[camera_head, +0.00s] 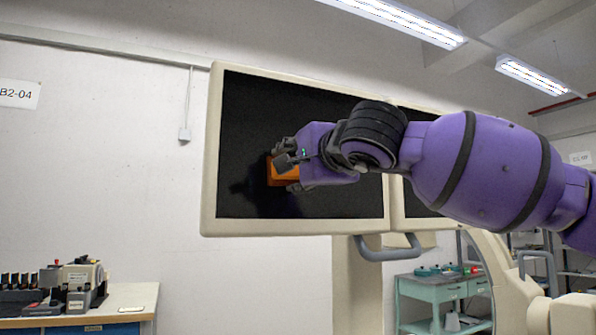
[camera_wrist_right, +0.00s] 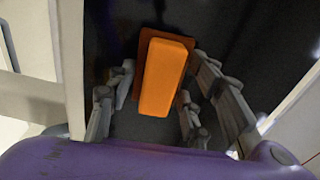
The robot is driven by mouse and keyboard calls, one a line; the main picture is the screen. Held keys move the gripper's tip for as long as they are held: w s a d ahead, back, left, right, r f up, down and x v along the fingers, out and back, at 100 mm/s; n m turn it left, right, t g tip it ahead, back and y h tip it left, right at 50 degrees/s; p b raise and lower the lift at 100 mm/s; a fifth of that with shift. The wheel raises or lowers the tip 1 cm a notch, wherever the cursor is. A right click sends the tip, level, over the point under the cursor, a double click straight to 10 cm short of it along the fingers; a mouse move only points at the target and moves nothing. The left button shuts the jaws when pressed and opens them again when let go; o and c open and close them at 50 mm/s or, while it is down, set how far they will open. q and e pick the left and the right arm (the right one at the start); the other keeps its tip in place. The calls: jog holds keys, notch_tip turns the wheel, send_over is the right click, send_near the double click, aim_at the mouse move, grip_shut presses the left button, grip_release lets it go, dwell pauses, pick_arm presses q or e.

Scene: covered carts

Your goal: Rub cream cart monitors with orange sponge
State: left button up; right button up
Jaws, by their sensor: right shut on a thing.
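A cream-framed cart monitor (camera_head: 245,130) with a dark screen fills the middle of the head view. A second cream monitor (camera_head: 412,205) stands to its right, mostly hidden behind my right arm. My right gripper (camera_head: 284,168) is in front of the left monitor's screen, shut on an orange sponge (camera_head: 272,172). The sponge also shows in the right wrist view (camera_wrist_right: 165,77), between the fingers (camera_wrist_right: 158,100) and close against the dark screen, with an orange reflection around it. I cannot tell for certain whether it touches. My left gripper is not in view.
A grey handle (camera_head: 388,250) sits below the monitors on the cream cart column (camera_head: 357,290). A bench (camera_head: 125,298) with equipment stands at lower left, and a green table (camera_head: 440,288) stands behind at lower right.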

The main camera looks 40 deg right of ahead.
jog(key=shift+d+r, duration=0.1)
jog(key=shift+r, duration=0.15)
jog(key=shift+s+d+f+b, duration=0.1)
jog(key=shift+s+d+b, duration=0.1)
jog(key=shift+d, duration=0.45)
jog(key=shift+s+d+f+b, duration=0.1)
jog(key=shift+d+b, duration=0.1)
jog(key=shift+d, duration=0.8)
